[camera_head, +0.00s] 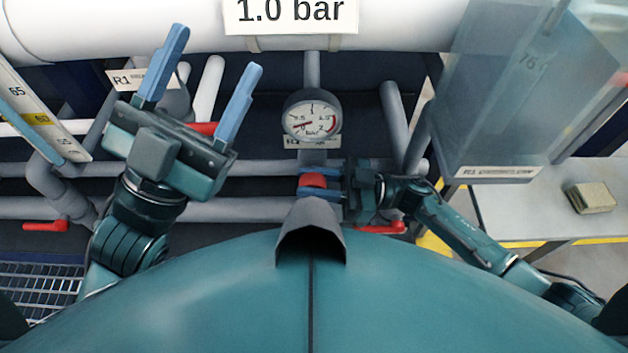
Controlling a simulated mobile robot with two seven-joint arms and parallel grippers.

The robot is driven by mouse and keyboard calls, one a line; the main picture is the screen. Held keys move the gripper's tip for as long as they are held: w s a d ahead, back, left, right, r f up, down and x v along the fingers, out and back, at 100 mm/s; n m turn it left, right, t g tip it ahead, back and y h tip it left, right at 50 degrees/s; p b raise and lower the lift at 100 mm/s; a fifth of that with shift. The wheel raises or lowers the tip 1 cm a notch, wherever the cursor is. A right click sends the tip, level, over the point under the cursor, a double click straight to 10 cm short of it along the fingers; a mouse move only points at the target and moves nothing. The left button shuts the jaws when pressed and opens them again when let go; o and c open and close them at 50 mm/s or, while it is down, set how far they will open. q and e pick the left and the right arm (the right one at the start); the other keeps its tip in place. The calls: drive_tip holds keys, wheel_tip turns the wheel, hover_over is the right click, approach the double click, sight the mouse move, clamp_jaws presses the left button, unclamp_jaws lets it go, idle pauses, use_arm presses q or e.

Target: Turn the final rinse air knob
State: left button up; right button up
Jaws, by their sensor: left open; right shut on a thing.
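The red knob (312,181) sits on the pipework straight ahead, below a round pressure gauge (312,115) with a red needle. A sign reading 1.0 bar (290,12) hangs above the gauge. My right gripper (318,182) comes in from the right and is shut on the red knob, with one blue finger above it and one below. My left gripper (202,88) is open and empty, raised at the left with its blue fingers spread upward. Part of the knob is hidden by the fingers. The needle points to the low left part of the dial.
Grey pipes (250,167) run across behind the grippers. A translucent tank (520,100) stands at the right. A sponge-like block (590,198) lies on a pale table (500,212).

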drive_tip(key=o, duration=0.7)
